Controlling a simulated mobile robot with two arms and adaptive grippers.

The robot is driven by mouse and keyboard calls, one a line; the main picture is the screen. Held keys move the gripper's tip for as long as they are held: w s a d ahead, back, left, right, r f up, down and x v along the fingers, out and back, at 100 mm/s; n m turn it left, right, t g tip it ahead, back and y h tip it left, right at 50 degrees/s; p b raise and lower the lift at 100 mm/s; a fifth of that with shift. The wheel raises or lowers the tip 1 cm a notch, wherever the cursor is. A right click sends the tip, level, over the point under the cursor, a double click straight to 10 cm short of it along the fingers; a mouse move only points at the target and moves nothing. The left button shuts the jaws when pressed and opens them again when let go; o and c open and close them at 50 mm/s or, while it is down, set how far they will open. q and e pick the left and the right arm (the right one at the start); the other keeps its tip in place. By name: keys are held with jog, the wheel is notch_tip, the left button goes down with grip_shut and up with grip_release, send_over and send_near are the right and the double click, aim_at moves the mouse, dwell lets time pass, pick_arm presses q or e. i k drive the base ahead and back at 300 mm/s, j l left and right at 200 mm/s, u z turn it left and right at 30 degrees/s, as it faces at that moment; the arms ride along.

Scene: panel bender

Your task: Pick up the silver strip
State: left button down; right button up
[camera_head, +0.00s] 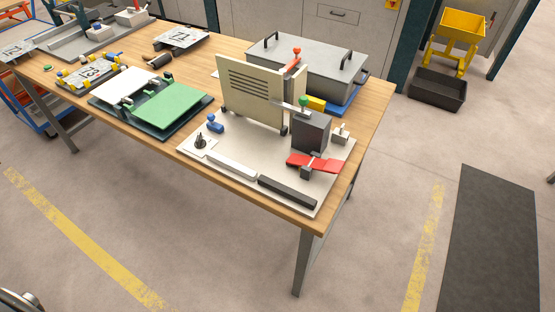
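A light, silver-white strip (231,165) lies along the front edge of a pale base plate (247,150) on the wooden table. A dark grey strip (287,192) lies just to its right, in line with it. Which piece the task calls the silver strip is not fully certain; the light one fits best. Neither gripper shows. Only a small part, perhaps of my own arm, shows at the bottom left corner.
On the plate stand an upright slotted beige panel (250,91), a dark block (311,131), a red clamp (316,163) and a blue-knobbed part (214,123). A green plate fixture (172,107) sits left. A grey lidded box (315,66) stands behind. The floor in front is clear.

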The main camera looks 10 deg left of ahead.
aim_at(231, 165)
jog(key=i+j+z, duration=0.15)
jog(key=j+z, duration=0.15)
jog(key=j, duration=0.4)
jog(key=j+z, duration=0.3)
jog(key=j, duration=0.45)
jog(key=i, duration=0.05)
